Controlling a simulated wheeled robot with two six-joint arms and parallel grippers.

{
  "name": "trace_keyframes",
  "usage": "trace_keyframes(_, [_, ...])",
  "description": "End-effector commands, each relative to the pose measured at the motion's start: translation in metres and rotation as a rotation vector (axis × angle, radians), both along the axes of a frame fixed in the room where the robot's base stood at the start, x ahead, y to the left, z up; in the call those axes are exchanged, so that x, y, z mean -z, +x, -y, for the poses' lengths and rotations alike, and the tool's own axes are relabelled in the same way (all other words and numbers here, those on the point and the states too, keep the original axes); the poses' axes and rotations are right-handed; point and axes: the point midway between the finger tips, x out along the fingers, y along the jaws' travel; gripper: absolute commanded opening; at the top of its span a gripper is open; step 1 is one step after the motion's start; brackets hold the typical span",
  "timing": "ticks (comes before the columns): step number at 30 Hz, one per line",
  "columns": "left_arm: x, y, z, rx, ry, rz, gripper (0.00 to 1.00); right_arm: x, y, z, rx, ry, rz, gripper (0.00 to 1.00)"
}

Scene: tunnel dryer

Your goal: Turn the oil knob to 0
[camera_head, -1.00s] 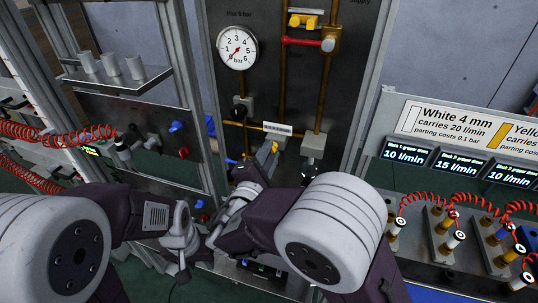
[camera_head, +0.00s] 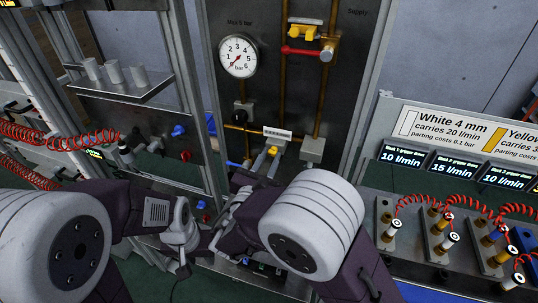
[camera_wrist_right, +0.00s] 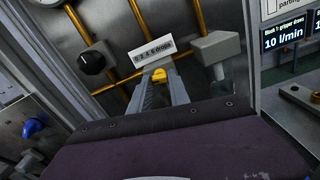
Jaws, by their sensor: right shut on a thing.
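The oil knob (camera_wrist_right: 158,74) is small and yellow. It sits on the panel just below a white scale label (camera_wrist_right: 153,52) that reads 0, 2, 4, 6 drops. It also shows in the head view (camera_head: 272,151). My right gripper (camera_wrist_right: 160,80) has its two grey fingers on either side of the knob and is shut on it. The fingers hide the knob's sides, and I cannot read which number it points to. My left gripper (camera_head: 183,268) hangs low at the left, apart from the knob. Its fingers are too small to read.
A pressure gauge (camera_head: 238,56) is above left of the knob, with a black knob (camera_wrist_right: 92,63) below it. A red lever (camera_head: 300,50) is higher up. A grey block (camera_wrist_right: 216,47) stands close right of my fingers. Copper pipes run across the panel.

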Motion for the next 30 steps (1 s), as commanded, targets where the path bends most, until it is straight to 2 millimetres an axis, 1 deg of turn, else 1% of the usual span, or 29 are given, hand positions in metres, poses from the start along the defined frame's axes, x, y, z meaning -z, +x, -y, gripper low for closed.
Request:
trace_keyframes(1, [-0.0048, 0.0000, 0.0000, 0.000, 0.000, 0.000, 0.36, -0.0043, 0.0004, 0.0001, 0.001, -0.027, -0.004, 0.00])
trace_keyframes(6, [-0.0100, 0.0000, 0.0000, 0.000, 0.000, 0.000, 0.36, -0.0040, 0.0005, -0.0002, 0.000, -0.107, -0.030, 0.00])
trace_keyframes(12, [-0.0132, 0.0000, 0.0000, 0.000, 0.000, 0.000, 0.36, -0.0033, 0.0005, -0.0004, 0.000, -0.164, -0.047, 0.00])
trace_keyframes(29, [-0.0140, 0.0000, 0.0000, 0.000, 0.000, 0.000, 0.36, -0.0035, 0.0006, -0.0004, 0.000, -0.186, -0.052, 0.00])
trace_keyframes(30, [-0.0140, 0.0000, 0.0000, 0.000, 0.000, 0.000, 0.36, -0.0036, 0.0006, -0.0005, 0.000, -0.186, -0.051, 0.34])
